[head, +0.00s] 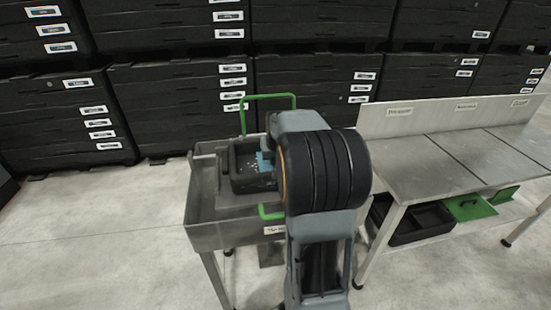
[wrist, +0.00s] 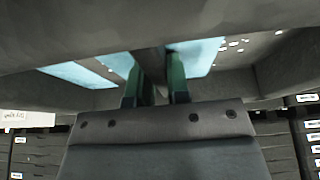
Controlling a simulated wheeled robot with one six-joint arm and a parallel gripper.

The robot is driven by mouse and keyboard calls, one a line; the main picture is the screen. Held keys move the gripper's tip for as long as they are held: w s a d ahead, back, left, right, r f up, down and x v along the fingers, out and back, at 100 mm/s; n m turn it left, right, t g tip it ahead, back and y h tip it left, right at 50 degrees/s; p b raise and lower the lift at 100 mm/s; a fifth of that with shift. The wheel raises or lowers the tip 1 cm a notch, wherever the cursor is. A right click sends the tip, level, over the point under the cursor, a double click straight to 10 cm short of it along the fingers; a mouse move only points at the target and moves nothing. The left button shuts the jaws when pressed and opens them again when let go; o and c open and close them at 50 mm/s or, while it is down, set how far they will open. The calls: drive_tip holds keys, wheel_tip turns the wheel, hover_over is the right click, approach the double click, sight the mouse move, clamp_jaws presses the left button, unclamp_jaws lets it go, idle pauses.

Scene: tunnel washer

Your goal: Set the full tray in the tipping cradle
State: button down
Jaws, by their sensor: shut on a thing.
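The black tray (head: 238,183) holds light blue pieces (head: 265,162) and small pale bits. It is level, over or inside the grey metal basin (head: 205,205), between two green bars (head: 268,97) that appear to belong to the tipping cradle. I cannot tell whether the tray rests on anything. In the wrist view my gripper (wrist: 157,82) has its green fingers shut on a grey wall of the tray (wrist: 80,97), with light blue patches on both sides. In the head view my arm hides the fingers and the tray's right part.
A steel bench (head: 440,170) with labelled sections stands to the right. A black bin (head: 420,222) and green pieces (head: 470,207) sit on its lower shelf. Stacked black crates (head: 180,95) line the back. The floor (head: 100,230) at left is clear.

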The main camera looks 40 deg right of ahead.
drive_tip(key=c, duration=1.1)
unclamp_jaws()
drive_tip(key=shift+f, duration=0.1)
drive_tip(key=shift+s+r, duration=0.1)
drive_tip(key=shift+r, duration=0.4)
drive_tip(key=v, duration=1.1)
drive_tip(key=s+a+f+n, duration=0.1)
drive_tip(key=s+a+f, duration=0.2)
drive_tip(key=a, duration=0.4)
drive_tip(key=s+a+f+n+y, duration=0.1)
drive_tip(key=s+a+f+n, duration=0.1)
drive_tip(key=s+a+f, duration=0.2)
drive_tip(key=s+a+f+n+y, duration=0.1)
drive_tip(key=s+a+f+n, duration=0.1)
drive_tip(key=s+a, duration=0.4)
drive_tip(key=a+f, duration=0.1)
drive_tip(key=a, duration=0.3)
drive_tip(key=shift+s+a+f+g+p, duration=0.2)
drive_tip(key=shift+s+a+g+p, duration=0.05)
drive_tip(key=shift+s+g+p, duration=0.15)
